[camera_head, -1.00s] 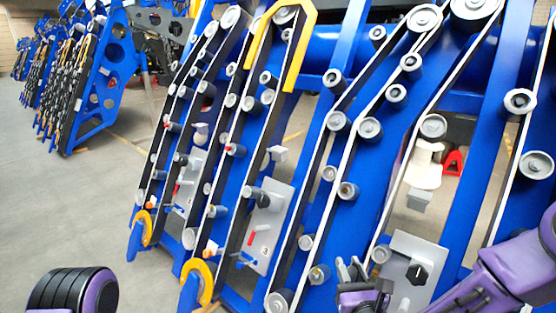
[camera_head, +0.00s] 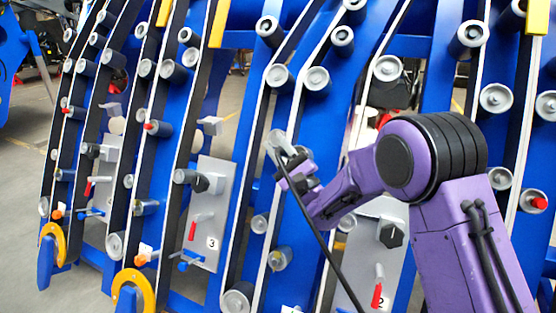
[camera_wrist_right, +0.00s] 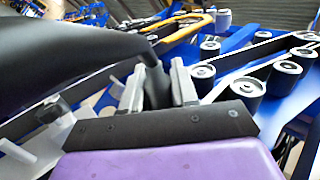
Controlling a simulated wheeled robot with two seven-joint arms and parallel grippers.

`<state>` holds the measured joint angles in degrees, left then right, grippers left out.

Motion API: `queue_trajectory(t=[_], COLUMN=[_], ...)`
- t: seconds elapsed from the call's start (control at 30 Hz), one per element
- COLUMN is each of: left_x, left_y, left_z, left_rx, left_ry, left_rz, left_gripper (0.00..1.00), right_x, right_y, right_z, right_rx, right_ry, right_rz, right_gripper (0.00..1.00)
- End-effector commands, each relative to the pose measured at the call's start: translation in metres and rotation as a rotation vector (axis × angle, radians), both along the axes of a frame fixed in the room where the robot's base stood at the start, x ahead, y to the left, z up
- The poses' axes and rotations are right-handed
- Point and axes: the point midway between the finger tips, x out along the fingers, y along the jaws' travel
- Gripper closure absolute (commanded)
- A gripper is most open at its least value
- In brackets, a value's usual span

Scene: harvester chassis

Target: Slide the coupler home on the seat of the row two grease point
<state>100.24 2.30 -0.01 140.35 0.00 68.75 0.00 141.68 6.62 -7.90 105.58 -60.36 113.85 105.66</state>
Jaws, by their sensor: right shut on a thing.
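My right gripper (camera_head: 282,150) is raised in front of the belted blue rows in the head view. In the right wrist view its two grey fingers (camera_wrist_right: 158,88) are shut on a dark piece (camera_wrist_right: 154,78), which I take as the coupler. A black hose (camera_head: 328,250) runs from the gripper down to the bottom edge. The coupler's mouth is hidden or too small to tell. A grey panel marked 2 (camera_head: 392,262), with a black knob and red lever, stands below and right of the gripper. I cannot pick out the grease point seat. My left gripper is out of view.
A panel marked 3 (camera_head: 207,215) stands to the left. Grey rollers (camera_head: 278,78) and belts stick out along the blue rows close around the gripper. Yellow hooked guards (camera_head: 133,290) stand at lower left. Open floor (camera_head: 22,170) lies at far left.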

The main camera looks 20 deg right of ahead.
Motion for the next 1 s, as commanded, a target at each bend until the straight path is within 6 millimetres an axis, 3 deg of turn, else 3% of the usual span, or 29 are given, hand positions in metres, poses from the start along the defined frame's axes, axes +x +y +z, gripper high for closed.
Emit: queue_trajectory(t=[0.27, 0.6, 1.0], left_x=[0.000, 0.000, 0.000], left_y=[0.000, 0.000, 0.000], left_z=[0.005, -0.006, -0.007], left_rx=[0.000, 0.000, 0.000], left_ry=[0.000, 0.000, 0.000], left_rz=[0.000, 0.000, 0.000], left_gripper=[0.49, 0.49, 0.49], right_x=[-0.003, 0.022, 0.026], right_y=[-0.002, -0.029, -0.034], right_z=[0.003, -0.021, -0.024], right_rx=[0.006, 0.004, 0.004], right_ry=[0.002, 0.003, 0.004], right_rz=[-0.002, -0.003, -0.002], right_gripper=[1.00, 1.00, 1.00])
